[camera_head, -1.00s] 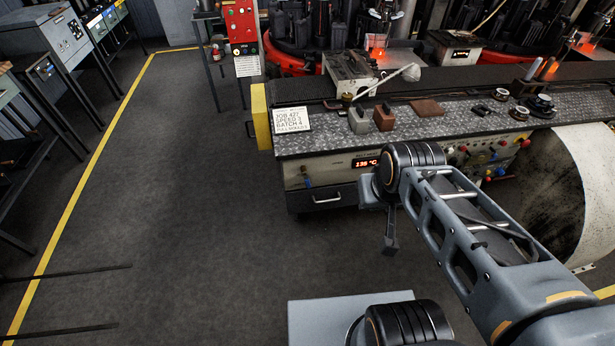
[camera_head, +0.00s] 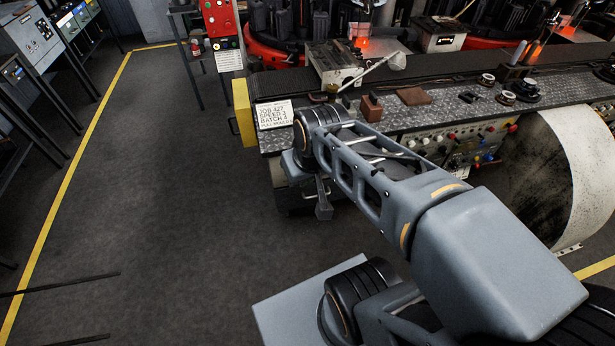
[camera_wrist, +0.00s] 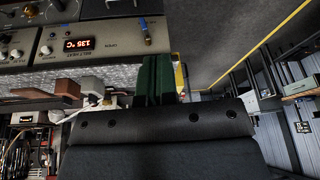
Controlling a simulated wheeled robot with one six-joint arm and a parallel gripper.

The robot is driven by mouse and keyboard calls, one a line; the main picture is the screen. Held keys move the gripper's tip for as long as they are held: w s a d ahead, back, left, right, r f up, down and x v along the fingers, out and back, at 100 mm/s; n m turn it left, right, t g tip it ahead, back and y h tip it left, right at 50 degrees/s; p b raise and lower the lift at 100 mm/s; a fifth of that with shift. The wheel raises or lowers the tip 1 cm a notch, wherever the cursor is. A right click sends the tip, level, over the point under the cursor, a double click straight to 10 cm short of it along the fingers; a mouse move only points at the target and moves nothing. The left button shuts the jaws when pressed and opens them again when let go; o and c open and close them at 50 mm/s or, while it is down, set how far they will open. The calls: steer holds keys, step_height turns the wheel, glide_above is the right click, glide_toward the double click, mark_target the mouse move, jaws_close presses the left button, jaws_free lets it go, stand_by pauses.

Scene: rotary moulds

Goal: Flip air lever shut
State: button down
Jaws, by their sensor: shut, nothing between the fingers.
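The air lever, a small blue handle on a brass fitting (camera_wrist: 147,34), sits on the pale machine front in the wrist view. My gripper (camera_wrist: 157,78) shows there as two dark green fingers pressed together with nothing between them. The lever lies just beyond the fingertips in the picture, a little to their left; a gap seems to remain, but depth is hard to judge. In the head view my arm hides the lever and most of the machine front around it.
A lit temperature display (camera_wrist: 78,44) and knobs (camera_wrist: 16,54) sit beside the lever. On the bench, a job sign (camera_head: 274,114), a brown block (camera_head: 371,108) and a brown slab (camera_head: 413,96) lie above the front. A yellow end post (camera_head: 244,112) stands left.

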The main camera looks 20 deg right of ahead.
steer(key=w+d+f+m+t+y+b, duration=0.1)
steer(key=w+d+f+y+b, duration=0.1)
steer(key=w+d+f+b, duration=0.7)
steer(key=w+d+f+y+b, duration=0.2)
steer(key=w+d+f+b, duration=0.55)
steer(key=f, duration=0.45)
steer(key=a+r+b+x, duration=0.1)
steer(key=a+x, duration=0.1)
steer(key=x, duration=0.9)
steer(key=shift+w+a+b, duration=0.15)
steer(key=shift+a+b, duration=0.1)
steer(key=shift+b, duration=0.15)
steer(key=shift+f, duration=0.15)
